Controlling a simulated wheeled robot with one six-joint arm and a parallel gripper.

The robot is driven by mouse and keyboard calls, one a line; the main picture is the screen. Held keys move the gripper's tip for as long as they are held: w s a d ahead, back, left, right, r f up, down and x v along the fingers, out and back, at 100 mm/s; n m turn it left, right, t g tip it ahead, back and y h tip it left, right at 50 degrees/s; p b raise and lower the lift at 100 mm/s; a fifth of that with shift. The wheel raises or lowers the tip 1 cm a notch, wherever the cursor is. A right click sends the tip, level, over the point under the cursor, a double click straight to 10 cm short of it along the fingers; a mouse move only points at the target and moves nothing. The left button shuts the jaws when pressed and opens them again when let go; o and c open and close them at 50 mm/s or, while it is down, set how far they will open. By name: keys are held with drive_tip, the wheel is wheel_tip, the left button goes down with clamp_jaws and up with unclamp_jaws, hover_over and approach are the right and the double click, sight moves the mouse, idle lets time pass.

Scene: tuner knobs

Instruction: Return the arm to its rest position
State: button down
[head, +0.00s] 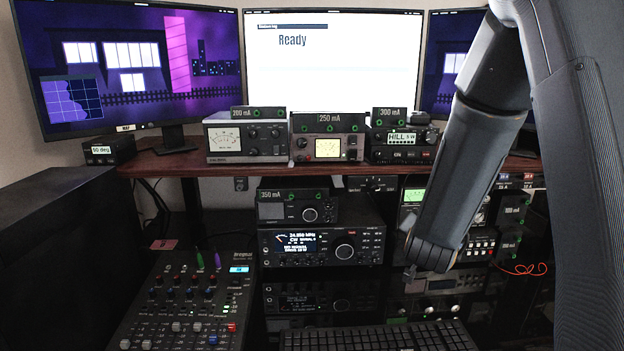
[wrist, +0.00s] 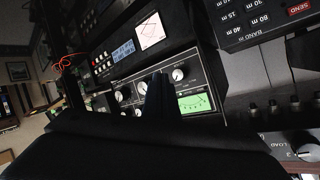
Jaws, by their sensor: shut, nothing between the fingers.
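My arm comes down from the upper right of the head view. My gripper (head: 411,272) is at its lower end, small and dark, in front of the radio gear right of the middle. In the wrist view the fingers of my gripper (wrist: 158,92) are together with nothing between them. Behind them is a black panel with knobs and a green meter (wrist: 194,102). The fingers hide part of that panel. I cannot tell whether they touch it.
A mixer (head: 185,305) stands at the lower left, and a keyboard (head: 385,338) at the bottom. A wooden shelf (head: 330,168) carries several tuner boxes. A radio (head: 322,246) stands below it. A middle monitor (head: 333,60) reads "Ready". A red cable (head: 525,269) hangs at right.

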drive_tip(key=s+a+f+n+g+y, duration=0.2)
drive_tip(key=s+a+n+g+y, duration=0.1)
drive_tip(key=s+a, duration=0.25)
drive_tip(key=s+a+f+n+g+y, duration=0.2)
drive_tip(key=s+a+f+n+g, duration=0.15)
drive_tip(key=s, duration=0.25)
drive_tip(key=s+a+n+g, duration=0.2)
drive_tip(key=s+n+g, duration=0.2)
drive_tip(key=s, duration=1.4)
drive_tip(key=shift+s+a+r+g, duration=0.2)
drive_tip(key=shift+r+g, duration=0.25)
drive_tip(key=shift+g, duration=0.4)
